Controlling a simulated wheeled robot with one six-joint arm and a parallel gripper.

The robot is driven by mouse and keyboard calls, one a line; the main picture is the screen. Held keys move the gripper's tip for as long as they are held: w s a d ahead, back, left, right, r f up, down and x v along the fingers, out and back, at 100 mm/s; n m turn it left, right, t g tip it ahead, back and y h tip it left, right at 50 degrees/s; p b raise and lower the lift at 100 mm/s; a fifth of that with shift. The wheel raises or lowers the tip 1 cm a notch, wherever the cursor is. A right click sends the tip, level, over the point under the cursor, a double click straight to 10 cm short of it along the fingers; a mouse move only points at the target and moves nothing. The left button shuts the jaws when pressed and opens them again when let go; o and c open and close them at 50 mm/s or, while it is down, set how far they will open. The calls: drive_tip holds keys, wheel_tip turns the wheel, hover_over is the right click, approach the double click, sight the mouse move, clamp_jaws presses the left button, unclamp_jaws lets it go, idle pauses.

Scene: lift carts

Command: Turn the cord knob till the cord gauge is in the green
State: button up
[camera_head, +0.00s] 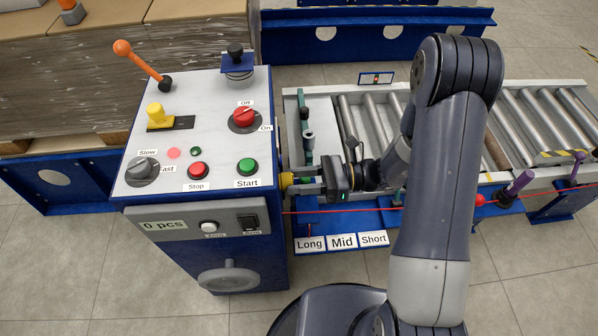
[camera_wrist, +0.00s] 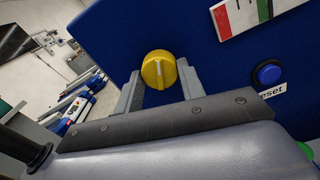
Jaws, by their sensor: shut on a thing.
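The yellow cord knob (camera_wrist: 159,72) sits on the blue side wall of the control cabinet, with a pale pointer line across its face. In the head view a bit of the knob (camera_head: 286,180) shows at the cabinet's right side. My gripper (camera_wrist: 158,86) is shut on the knob, one finger on each side of it. The gripper also shows in the head view (camera_head: 306,183). The gauge (camera_wrist: 262,14) is cut off by the top edge of the wrist view. Red and green parts show on its white face; I cannot tell where its needle points.
A blue button (camera_wrist: 268,74) with a partly hidden "reset" label is right of the knob. The cabinet top (camera_head: 205,110) carries several buttons and levers. A red cord (camera_head: 540,194) runs along the roller conveyor (camera_head: 560,115), past the Long, Mid and Short labels.

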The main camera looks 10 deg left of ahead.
drive_tip(key=shift+m+p, duration=0.4)
drive_tip(key=shift+m, duration=0.1)
drive_tip(key=o, duration=1)
drive_tip(key=v, duration=1)
drive_tip(key=shift+d, duration=0.4)
